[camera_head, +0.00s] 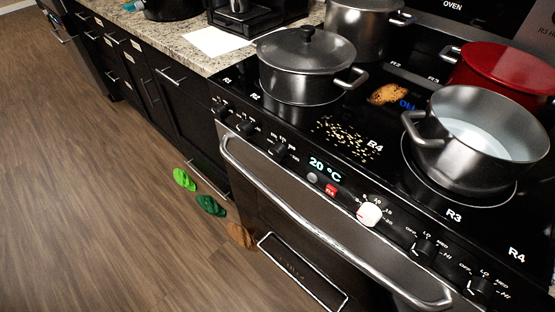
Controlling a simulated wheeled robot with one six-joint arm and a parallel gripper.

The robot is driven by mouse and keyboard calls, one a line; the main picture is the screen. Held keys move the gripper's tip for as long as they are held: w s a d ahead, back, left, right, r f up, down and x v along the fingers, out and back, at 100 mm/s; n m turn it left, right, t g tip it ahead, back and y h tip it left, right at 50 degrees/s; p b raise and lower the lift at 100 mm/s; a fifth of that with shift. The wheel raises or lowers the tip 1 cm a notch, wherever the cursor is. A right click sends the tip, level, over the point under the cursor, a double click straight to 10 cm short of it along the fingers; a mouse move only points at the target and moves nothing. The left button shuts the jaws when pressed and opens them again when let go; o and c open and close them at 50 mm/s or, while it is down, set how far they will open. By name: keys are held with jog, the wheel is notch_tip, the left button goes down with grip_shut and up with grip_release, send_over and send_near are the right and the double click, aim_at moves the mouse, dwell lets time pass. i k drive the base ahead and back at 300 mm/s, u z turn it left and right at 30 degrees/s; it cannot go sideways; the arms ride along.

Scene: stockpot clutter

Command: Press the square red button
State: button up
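The square red button (331,190) is on the oven's black front control panel, under the "20 °C" display (325,170). A small round grey button (312,178) sits just left of it. A white round knob (369,214) is to its right. Nothing covers the red button. My gripper is not in this view.
Black knobs (424,247) line the panel on both sides. The oven handle (330,228) runs below it and sticks out. Pots (303,72) and an open pot (428,128) stand on the stovetop. The floor (110,190) in front is mostly clear; green leaf-like pieces (184,179) lie near the oven.

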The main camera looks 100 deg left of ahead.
aim_at(331, 190)
jog(key=u, duration=0.4)
jog(key=k, duration=0.3)
jog(key=u, duration=2.4)
jog(key=i, duration=0.5)
jog(key=z, duration=0.05)
